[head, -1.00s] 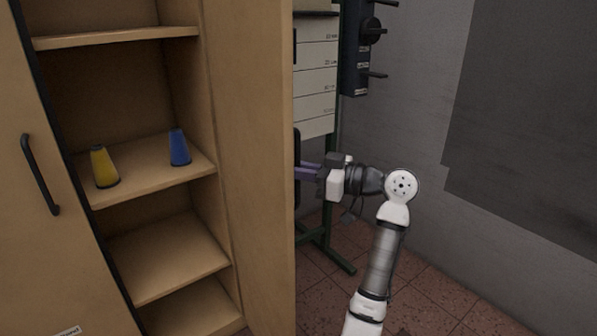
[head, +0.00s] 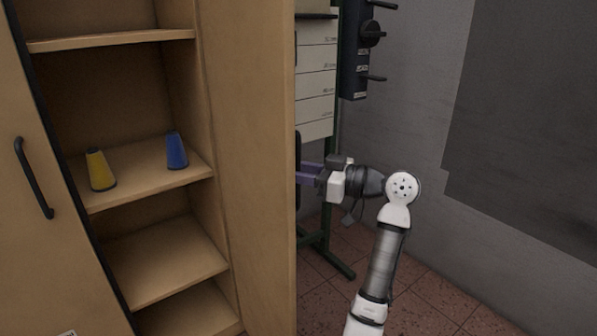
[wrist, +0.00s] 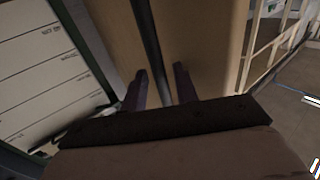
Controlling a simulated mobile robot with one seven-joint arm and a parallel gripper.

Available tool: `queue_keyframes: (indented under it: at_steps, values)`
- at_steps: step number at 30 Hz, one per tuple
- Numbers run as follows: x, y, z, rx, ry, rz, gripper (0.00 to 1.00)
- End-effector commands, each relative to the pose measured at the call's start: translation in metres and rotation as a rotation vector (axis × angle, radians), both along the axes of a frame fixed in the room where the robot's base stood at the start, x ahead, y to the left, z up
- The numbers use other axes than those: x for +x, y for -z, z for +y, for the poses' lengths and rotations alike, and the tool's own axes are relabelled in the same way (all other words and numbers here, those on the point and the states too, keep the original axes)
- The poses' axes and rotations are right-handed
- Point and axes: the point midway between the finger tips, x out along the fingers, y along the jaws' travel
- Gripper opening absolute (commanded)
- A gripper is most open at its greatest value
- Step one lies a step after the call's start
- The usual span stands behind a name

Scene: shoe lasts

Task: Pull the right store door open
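The right store door (head: 248,170) stands swung wide open, its inner face towards my head camera. Its dark handle (head: 298,153) shows only as a sliver past the door's free edge in the head view. In the wrist view the handle (wrist: 147,40) is a dark bar running down between my two fingers. My gripper (head: 300,174) is at the outer face of the door, and it also shows in the wrist view (wrist: 161,68). The fingers stand apart around the handle, with a narrow gap seemingly left on each side. Contact with the bar is hard to see.
The left store door (head: 30,250) is closed. Behind the open door are a green-framed stand (head: 340,258) with white panels and a grey wall (head: 415,130). Tiled floor lies around my arm.

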Motion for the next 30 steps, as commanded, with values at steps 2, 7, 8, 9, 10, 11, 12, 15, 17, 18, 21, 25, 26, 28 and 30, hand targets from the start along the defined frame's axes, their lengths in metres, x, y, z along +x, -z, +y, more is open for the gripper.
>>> queue_keyframes:
  at_steps: [2, 7, 8, 9, 10, 11, 12, 15, 17, 18, 21, 25, 26, 28, 30]
  values:
    - [0.000, 0.000, 0.000, 0.000, 0.000, 0.000, 0.29]
    - [-0.001, 0.000, -0.004, 0.001, 0.002, 0.000, 0.29]
    - [-0.002, 0.000, -0.007, 0.001, 0.002, 0.000, 0.29]
    - [-0.004, 0.000, -0.012, 0.002, 0.003, -0.001, 0.29]
    - [-0.005, 0.000, -0.016, 0.002, 0.003, -0.001, 0.29]
    - [-0.007, 0.001, -0.021, 0.001, 0.003, 0.000, 0.29]
    - [-0.010, 0.001, -0.028, 0.001, 0.004, 0.000, 0.29]
    - [-0.018, 0.001, -0.049, 0.002, 0.004, -0.001, 0.29]
    - [-0.023, 0.001, -0.063, 0.001, 0.005, -0.001, 0.29]
    - [-0.027, 0.000, -0.071, 0.001, 0.004, -0.001, 0.29]
    - [-0.034, 0.001, -0.092, 0.001, 0.004, 0.001, 0.29]
    - [-0.042, 0.000, -0.112, 0.000, 0.002, 0.000, 0.29]
    - [-0.044, 0.000, -0.116, 0.000, 0.002, 0.000, 0.29]
    - [-0.046, 0.000, -0.122, 0.001, 0.002, 0.000, 0.29]
    - [-0.048, 0.000, -0.126, 0.001, 0.000, 0.000, 0.29]
